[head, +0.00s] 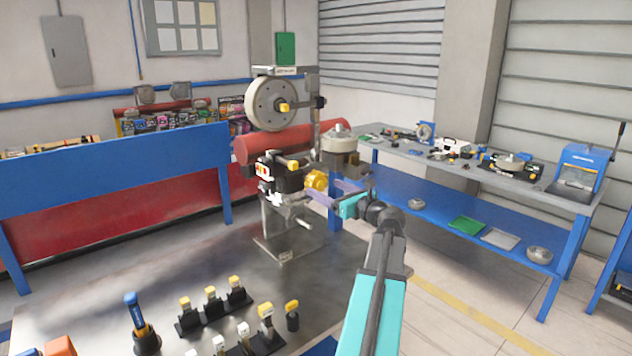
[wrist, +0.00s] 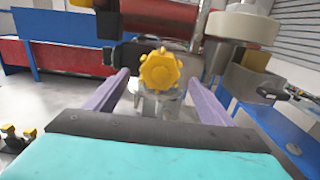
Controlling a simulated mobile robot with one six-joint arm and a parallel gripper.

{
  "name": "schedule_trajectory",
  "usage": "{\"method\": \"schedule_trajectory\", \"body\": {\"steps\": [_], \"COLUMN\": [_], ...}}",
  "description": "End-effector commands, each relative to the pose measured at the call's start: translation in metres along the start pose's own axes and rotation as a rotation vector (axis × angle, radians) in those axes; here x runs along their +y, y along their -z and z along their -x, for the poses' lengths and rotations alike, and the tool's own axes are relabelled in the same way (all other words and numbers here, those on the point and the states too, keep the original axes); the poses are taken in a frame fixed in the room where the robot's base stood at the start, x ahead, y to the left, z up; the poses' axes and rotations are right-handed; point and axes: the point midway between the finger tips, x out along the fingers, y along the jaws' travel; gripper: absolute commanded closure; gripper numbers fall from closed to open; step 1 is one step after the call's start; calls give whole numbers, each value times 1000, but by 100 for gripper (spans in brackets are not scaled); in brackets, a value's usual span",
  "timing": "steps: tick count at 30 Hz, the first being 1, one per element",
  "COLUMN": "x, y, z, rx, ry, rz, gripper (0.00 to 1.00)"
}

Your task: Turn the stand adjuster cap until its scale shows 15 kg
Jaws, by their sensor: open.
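The yellow lobed adjuster cap (head: 317,181) sits on the right side of the metal stand, below the big wheel. In the wrist view the cap (wrist: 160,70) faces the camera, near the middle. My gripper (head: 336,186) is open, its two purple fingers pointing toward the cap. In the wrist view the fingers of my gripper (wrist: 160,85) stand left and right of the cap, with gaps on both sides. I cannot tell how far the fingertips reach along it. No scale or kg marking is readable in either view.
The stand carries a grey wheel (head: 272,104), a red cylinder (head: 285,143) and a black block with a yellow knob (head: 293,165). Small yellow-topped tools (head: 211,300) stand on the metal table (head: 180,270) in front. A blue workbench (head: 480,205) is at the right.

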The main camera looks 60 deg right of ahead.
Motion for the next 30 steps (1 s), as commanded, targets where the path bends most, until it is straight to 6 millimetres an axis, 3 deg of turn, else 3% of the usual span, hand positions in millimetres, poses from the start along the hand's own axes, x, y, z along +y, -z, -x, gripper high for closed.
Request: {"method": "schedule_trajectory", "body": {"steps": [6, 12, 25, 26, 30], "x": [0, 0, 1, 2, 2], "y": [-3, -1, 0, 0, 0], "z": [-33, -53, -60, -60, -60], "rx": [0, 0, 0, 0, 0], "ry": [-3, -2, -2, -2, -2], "rz": [0, -1, 0, 0, 0], "gripper": [24, 24, 24, 26, 49]}}
